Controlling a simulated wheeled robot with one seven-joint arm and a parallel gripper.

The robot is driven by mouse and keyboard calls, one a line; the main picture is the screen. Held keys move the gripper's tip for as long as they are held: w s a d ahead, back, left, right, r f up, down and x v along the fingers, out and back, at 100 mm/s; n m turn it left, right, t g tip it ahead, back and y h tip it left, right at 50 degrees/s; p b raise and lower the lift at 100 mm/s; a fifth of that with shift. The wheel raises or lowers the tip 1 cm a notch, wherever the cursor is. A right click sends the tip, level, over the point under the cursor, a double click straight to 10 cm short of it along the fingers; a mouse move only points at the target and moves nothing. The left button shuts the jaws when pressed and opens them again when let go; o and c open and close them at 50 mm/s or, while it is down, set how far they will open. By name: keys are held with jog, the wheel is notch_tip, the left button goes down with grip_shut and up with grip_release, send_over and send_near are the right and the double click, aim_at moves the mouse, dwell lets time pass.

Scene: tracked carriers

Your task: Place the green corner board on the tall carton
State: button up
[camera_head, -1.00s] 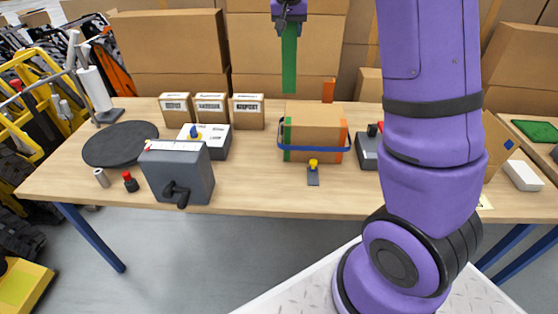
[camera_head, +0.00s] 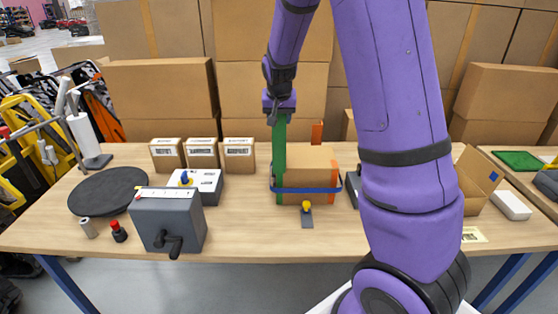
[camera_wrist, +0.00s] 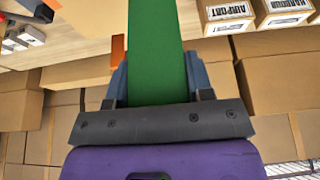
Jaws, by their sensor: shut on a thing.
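My gripper (camera_head: 279,108) is shut on the upper end of the green corner board (camera_head: 280,145), which hangs upright below it. The board also fills the space between the jaws in the wrist view (camera_wrist: 157,50). In the head view it overlaps the left front edge of a brown carton (camera_head: 312,168) on the table, which I take for the tall carton. I cannot tell whether the board touches it. The carton has an orange strip (camera_head: 333,198) at its right front edge and a blue strap (camera_head: 318,190) low around it.
Labelled small cartons (camera_head: 202,153) stand left of the carton. A grey crank box (camera_head: 168,222), a white box (camera_head: 196,187) and a black disc (camera_head: 108,190) are further left. A yellow-knobbed piece (camera_head: 307,213) lies in front. An orange upright piece (camera_head: 317,132) stands behind.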

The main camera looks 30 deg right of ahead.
aim_at(279, 159)
notch_tip(279, 159, down, 15)
jog(key=shift+f, duration=0.15)
dwell(0.4)
jog(key=shift+f, duration=0.2)
jog(key=o, duration=1.2)
jog(key=shift+c, duration=0.2)
jog(key=shift+r, duration=0.1)
jog(key=s+a+r+y, duration=0.1)
jog(key=s+a+r, duration=0.15)
jog(key=r, duration=0.45)
jog(key=s+a+r+n, duration=0.1)
jog(key=s+a+r, duration=0.1)
jog(key=s+r, duration=0.3)
jog(key=s+a+r+y, duration=0.1)
jog(key=s+a+r, duration=0.15)
jog(key=r, duration=0.55)
jog(key=s+a+r+n, duration=0.2)
jog(key=s+r, duration=0.1)
jog(key=s, duration=0.5)
jog(key=s+a+r+n+t, duration=0.1)
jog(key=s+a+r+n, duration=0.1)
jog(key=s, duration=0.6)
jog(key=s+a+r+n, duration=0.1)
jog(key=s+a+r, duration=0.3)
jog(key=s+r, duration=0.2)
jog(key=shift+s+a+r+n+y, duration=0.2)
jog(key=shift+s+n+y, duration=0.15)
jog(key=shift+s, duration=0.9)
